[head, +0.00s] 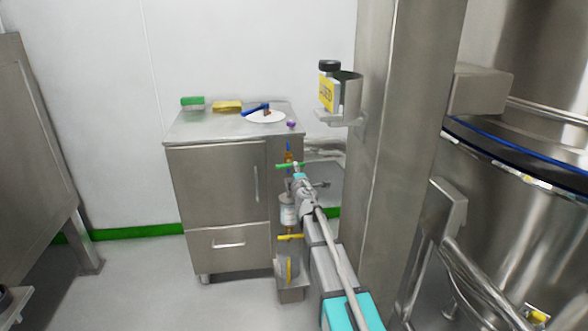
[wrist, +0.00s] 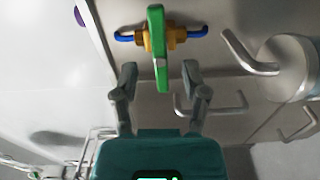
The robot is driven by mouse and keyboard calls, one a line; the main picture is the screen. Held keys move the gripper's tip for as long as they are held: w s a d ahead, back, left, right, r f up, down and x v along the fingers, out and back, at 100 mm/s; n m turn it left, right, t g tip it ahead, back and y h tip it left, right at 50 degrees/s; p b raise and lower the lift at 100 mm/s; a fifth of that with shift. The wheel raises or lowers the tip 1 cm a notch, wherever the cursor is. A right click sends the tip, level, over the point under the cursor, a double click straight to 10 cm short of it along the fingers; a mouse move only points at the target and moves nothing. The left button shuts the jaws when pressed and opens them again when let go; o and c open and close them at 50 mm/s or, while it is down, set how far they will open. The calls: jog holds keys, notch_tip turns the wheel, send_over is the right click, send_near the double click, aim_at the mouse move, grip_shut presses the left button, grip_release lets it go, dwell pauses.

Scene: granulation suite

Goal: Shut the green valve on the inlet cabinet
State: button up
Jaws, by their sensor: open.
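The green valve handle (head: 284,165) is on a vertical pipe at the right side of the steel cabinet (head: 215,185). In the wrist view the green handle (wrist: 157,40) lies crosswise to the pipe, over a brass body (wrist: 176,38) with blue pipe ends. My gripper (wrist: 159,72) is open, its two fingers apart. The near end of the handle shows between the fingertips, with a gap on both sides; I cannot tell their depth. In the head view my gripper (head: 298,178) is just below the handle and partly covers the pipe.
A yellow handle (head: 290,237) is lower on the same pipe line. A green block, a yellow item (head: 227,106) and a white plate (head: 265,117) with a blue-handled item sit on the cabinet top. A steel column (head: 400,150) stands close on the right.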

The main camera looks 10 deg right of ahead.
jog(key=s, duration=0.7)
dwell(0.3)
